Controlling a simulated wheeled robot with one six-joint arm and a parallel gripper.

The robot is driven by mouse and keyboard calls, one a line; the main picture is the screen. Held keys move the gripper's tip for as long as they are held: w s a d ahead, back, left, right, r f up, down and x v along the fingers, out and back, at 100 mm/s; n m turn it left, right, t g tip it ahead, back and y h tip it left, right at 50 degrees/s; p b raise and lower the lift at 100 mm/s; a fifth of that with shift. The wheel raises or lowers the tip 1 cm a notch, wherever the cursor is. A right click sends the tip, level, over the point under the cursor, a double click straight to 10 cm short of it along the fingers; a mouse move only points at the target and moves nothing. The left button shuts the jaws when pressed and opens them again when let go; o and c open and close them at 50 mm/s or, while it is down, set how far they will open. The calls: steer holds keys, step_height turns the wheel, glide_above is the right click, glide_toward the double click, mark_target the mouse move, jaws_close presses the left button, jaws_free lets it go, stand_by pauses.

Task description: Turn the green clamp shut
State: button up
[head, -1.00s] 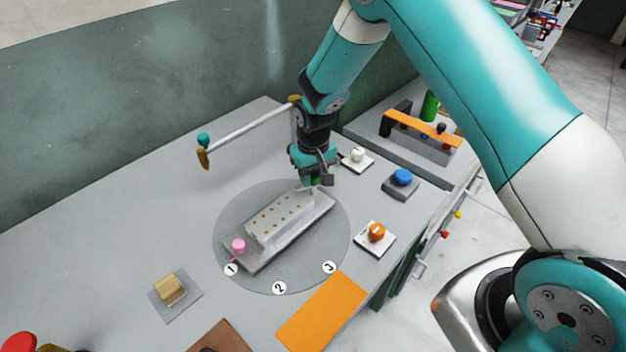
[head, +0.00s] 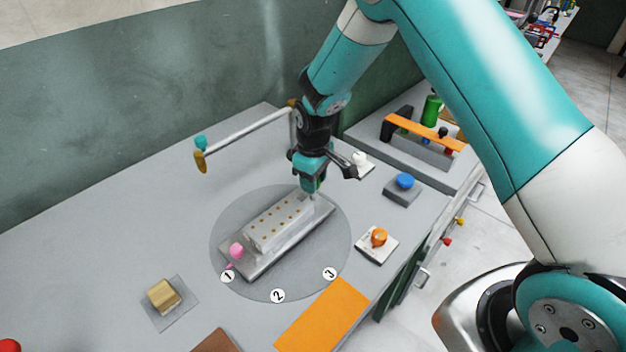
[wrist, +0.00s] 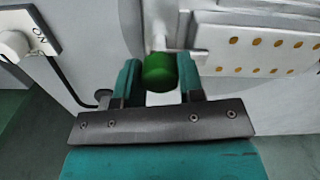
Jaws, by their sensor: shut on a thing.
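The green clamp (wrist: 160,72) shows in the wrist view as a round green knob at the end of the grey mould (wrist: 260,45). My gripper (wrist: 158,85) has its two teal fingers on either side of the knob and is shut on it. In the head view my gripper (head: 312,190) points down at the far right end of the mould (head: 280,222), and it hides the green clamp there. A pink clamp (head: 236,251) sits at the mould's near left end.
The mould lies on a round grey plate (head: 225,215) marked 1, 2 and 3. A white switch (head: 361,160), a blue button (head: 404,181) and an orange knob (head: 379,238) stand to the right. A white bar (head: 250,132) with a teal-topped handle spans behind.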

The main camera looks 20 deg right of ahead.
stand_by(0.3)
steer(key=o, duration=0.9)
steer(key=shift+r, duration=0.15)
step_height(320, 180, up, 17)
steer(key=b, duration=0.3)
steer(key=shift+r, duration=0.1)
steer(key=s+a+r+y, duration=0.1)
steer(key=s, duration=0.8)
steer(key=s+a+r+y, duration=0.1)
steer(key=s+a+r, duration=0.1)
steer(key=s, duration=0.8)
steer(key=s+a+r+y, duration=0.2)
steer(key=s, duration=0.8)
steer(key=shift+m, duration=0.4)
